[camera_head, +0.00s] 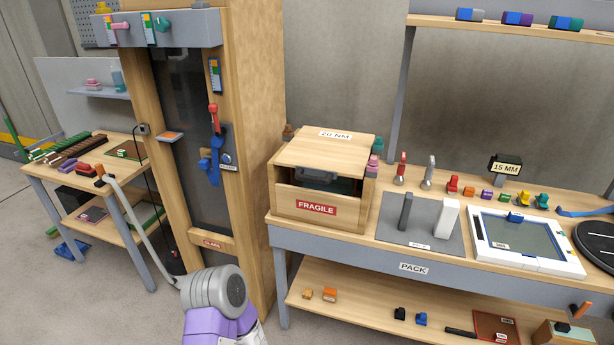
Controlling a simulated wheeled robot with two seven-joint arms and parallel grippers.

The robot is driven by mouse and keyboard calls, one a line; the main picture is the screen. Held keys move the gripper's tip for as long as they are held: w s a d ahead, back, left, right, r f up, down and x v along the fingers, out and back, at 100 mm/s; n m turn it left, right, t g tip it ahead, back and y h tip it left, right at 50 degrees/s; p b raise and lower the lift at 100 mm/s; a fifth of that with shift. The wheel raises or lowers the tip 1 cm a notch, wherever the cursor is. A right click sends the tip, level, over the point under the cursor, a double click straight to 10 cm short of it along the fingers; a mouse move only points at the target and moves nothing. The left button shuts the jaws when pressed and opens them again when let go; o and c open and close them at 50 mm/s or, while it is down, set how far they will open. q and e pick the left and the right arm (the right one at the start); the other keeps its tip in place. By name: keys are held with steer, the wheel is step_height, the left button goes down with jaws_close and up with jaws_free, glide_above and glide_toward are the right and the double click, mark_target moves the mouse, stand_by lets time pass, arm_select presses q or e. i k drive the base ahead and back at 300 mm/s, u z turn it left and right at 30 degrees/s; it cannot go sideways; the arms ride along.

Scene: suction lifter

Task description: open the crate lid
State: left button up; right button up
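The wooden crate (282,203) stands on the left end of the packing bench and carries a red FRAGILE label on its front. Its pale wooden lid (323,150) lies over the top, with a white "20 NM" tag at the back edge. Below the lid's front edge there is a dark gap, and a grey object (316,174) shows inside. I cannot tell how the lid is fastened. Neither of my grippers is in view. A purple and silver arm part of mine shows at the bottom, left of the bench and apart from the crate.
The bench (340,246) holds a grey mat (425,230), a white-framed panel (526,240) and several small coloured parts right of the crate. A tall wooden frame (255,130) with dark glass stands close left. A second table (47,180) is far left.

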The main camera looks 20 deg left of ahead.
mark_target(327, 154)
steer(key=z, duration=0.1)
steer(key=k, duration=1)
steer(key=u, duration=1.3)
steer(key=i, duration=0.85)
steer(key=z, duration=0.5)
steer(key=i, duration=0.75)
steer(key=z, duration=0.7)
